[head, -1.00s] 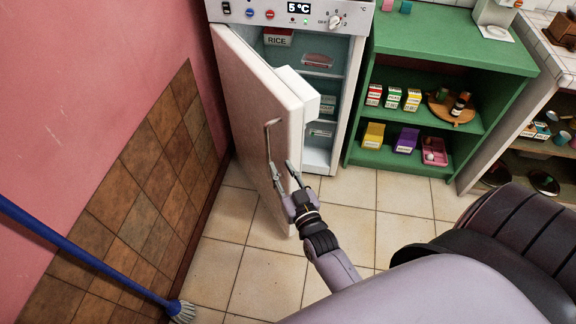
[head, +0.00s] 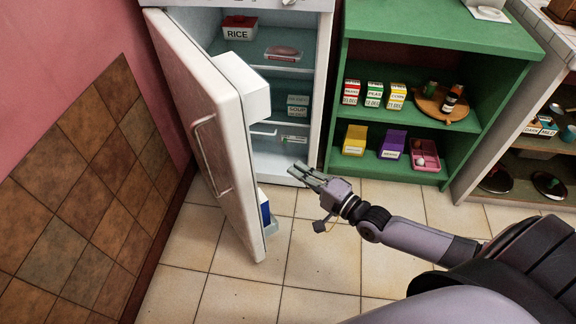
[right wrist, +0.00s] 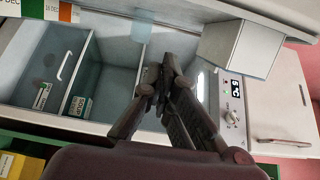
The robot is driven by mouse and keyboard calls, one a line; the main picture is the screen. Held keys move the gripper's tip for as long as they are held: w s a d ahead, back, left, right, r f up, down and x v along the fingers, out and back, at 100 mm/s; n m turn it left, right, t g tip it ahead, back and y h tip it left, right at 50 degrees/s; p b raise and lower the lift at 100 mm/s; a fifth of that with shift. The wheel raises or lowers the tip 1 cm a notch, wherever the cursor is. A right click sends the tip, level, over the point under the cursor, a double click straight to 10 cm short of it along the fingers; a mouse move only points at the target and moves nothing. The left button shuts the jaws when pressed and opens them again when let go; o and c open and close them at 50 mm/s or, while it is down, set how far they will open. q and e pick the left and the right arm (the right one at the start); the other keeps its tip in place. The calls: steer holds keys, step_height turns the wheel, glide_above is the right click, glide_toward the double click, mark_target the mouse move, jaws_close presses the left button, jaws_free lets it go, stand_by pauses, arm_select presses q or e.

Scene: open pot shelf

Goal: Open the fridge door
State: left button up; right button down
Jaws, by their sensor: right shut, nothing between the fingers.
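The pale fridge door (head: 196,105) stands open, swung out toward me on its left hinge side. Its bent metal handle (head: 211,158) is on the outer face, and nothing holds it. The open fridge interior (head: 277,75) shows shelves and a few packs. My right gripper (head: 304,175) is shut and empty, in front of the fridge opening and to the right of the door's free edge, apart from the handle. In the right wrist view its closed fingers (right wrist: 165,78) point toward the fridge. My left gripper is not in view.
A green shelf (head: 425,85) with boxes and a round wooden tray stands right of the fridge. The door's inner side carries a white bin (head: 241,88) and a blue carton (head: 264,207). A tiled wall (head: 90,160) lies left of the door. The tiled floor is clear.

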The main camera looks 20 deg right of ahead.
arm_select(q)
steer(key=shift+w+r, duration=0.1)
arm_select(e)
steer(key=w+a, duration=0.7)
steer(key=w, duration=0.1)
steer(key=shift+a, duration=0.35)
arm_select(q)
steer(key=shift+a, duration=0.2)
arm_select(e)
steer(key=shift+s+a, duration=0.1)
steer(key=shift+s, duration=0.05)
